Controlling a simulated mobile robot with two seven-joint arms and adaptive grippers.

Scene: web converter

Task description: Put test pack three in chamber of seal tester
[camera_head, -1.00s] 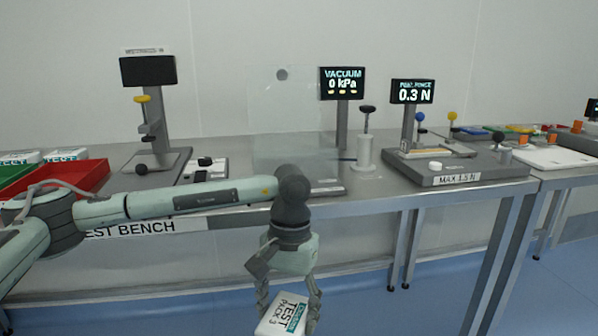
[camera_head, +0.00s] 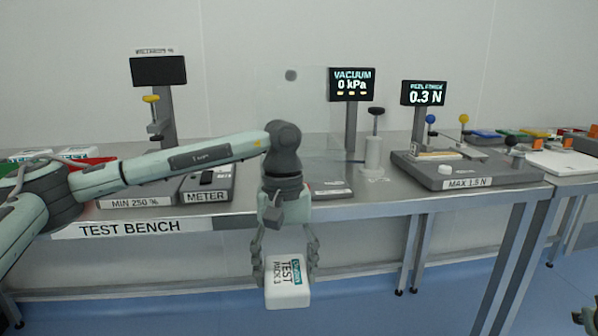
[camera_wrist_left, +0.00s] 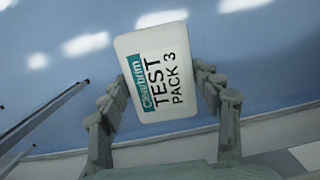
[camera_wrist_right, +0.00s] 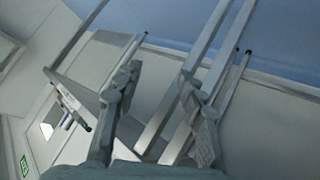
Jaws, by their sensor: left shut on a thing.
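Test pack 3 (camera_head: 287,285) is a white pack with a teal label strip. My left gripper (camera_head: 287,272) is shut on it and holds it in the air in front of the bench's front edge, below the bench top. It also shows in the left wrist view (camera_wrist_left: 158,75) between the two fingers. The seal tester's vacuum screen (camera_head: 352,84) reads 0 kPa. A clear upright panel (camera_head: 291,110) stands left of it, above a flat grey base (camera_head: 329,189), partly behind my left arm. My right gripper (camera_wrist_right: 150,100) has its fingers apart and empty in the right wrist view.
The test bench (camera_head: 240,212) runs across the view. A meter (camera_head: 207,184) lies left of the clear panel. A peel force station (camera_head: 467,168) stands at the right. Red and green trays with more packs (camera_head: 78,153) are at the far left.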

